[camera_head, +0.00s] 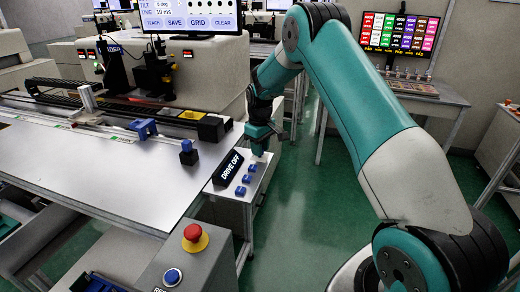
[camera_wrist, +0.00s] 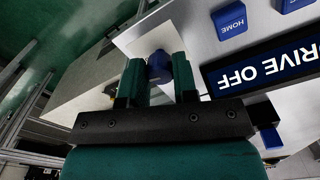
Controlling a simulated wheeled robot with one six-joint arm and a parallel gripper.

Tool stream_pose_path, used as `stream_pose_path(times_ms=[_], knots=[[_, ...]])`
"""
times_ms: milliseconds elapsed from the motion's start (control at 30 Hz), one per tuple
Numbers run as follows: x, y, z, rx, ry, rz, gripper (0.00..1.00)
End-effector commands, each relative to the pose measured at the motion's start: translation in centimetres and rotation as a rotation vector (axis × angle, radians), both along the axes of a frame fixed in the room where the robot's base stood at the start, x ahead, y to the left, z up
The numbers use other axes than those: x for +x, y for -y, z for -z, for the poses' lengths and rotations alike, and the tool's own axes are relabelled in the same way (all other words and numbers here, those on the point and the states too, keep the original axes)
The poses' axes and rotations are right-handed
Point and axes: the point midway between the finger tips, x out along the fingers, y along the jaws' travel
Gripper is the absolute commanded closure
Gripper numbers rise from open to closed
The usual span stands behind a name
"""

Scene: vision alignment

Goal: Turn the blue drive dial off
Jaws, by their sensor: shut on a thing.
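The blue drive dial (camera_wrist: 158,68) stands on the white panel face in the wrist view, between the two green fingers of my gripper (camera_wrist: 159,72). My gripper is shut on it, and the fingers hide its sides. In the head view my gripper (camera_head: 262,150) reaches down to the far end of the control box (camera_head: 240,190), and the dial is hidden there. A black sign reading DRIVE OFF (camera_head: 228,168) stands along the left side of the box. It also shows in the wrist view (camera_wrist: 262,68).
Several blue buttons (camera_head: 247,179) sit on the box near the sign; one reads HOME (camera_wrist: 229,20). A red emergency stop (camera_head: 195,236) and a blue button (camera_head: 172,277) are on the front console. The long worktable (camera_head: 120,175) lies left. Green floor is free right of the box.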

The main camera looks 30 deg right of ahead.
Motion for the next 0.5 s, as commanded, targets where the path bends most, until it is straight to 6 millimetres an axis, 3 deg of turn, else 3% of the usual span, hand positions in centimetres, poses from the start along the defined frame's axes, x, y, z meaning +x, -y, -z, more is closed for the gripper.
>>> stream_pose_path(times_ms=[500], knots=[[0.12, 0.06, -0.17, -0.001, 0.004, -0.183, 0.97]])
